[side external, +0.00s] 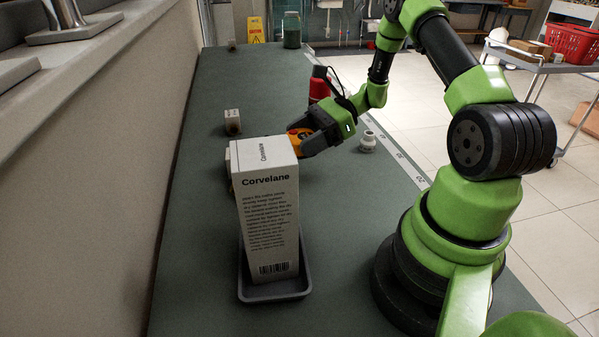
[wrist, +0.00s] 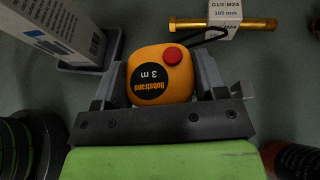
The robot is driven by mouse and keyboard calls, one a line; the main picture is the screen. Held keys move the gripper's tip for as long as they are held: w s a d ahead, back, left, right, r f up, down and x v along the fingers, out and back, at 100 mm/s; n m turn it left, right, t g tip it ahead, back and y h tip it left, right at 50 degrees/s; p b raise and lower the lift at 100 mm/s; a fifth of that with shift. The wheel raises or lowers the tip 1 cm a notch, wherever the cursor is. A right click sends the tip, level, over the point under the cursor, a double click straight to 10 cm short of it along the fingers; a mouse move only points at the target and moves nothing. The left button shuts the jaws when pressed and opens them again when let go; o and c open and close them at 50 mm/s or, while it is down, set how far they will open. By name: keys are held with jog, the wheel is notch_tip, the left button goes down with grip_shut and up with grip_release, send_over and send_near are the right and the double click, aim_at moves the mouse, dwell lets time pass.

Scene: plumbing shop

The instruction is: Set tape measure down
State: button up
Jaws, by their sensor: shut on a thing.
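The tape measure (wrist: 162,72) is orange with a black round label reading "3 m" and a red button. In the wrist view my gripper (wrist: 160,85) is shut on it, one finger on each side. In the side external view the tape measure (side external: 299,135) shows only as a bit of orange between my gripper (side external: 305,140) and the tall white box. The box hides the rest of it, and I cannot tell whether its underside touches the bench.
A tall white "Corvelane" box (side external: 268,215) stands in a grey tray (side external: 273,294), close to my gripper. A small labelled block (side external: 232,122), a white fitting (side external: 367,141) and a red object (side external: 319,87) stand nearby. A brass bolt (wrist: 258,24) shows in the wrist view. The far bench is mostly clear.

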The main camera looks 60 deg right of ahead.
aim_at(303, 178)
jog(key=shift+w+d+r+m+t+h, duration=0.25)
jog(key=shift+w+d+m+t+h, duration=0.25)
jog(key=shift+d+t, duration=0.15)
jog(key=shift+w+d+f, duration=0.15)
jog(key=shift+d+f, duration=0.05)
jog(key=shift+d, duration=0.15)
jog(key=shift+m, duration=0.3)
notch_tip(303, 178, down, 9)
jog(key=shift+d+f, duration=0.1)
jog(key=shift+f, duration=0.1)
jog(key=o, duration=1.1)
jog(key=shift+f, duration=0.15)
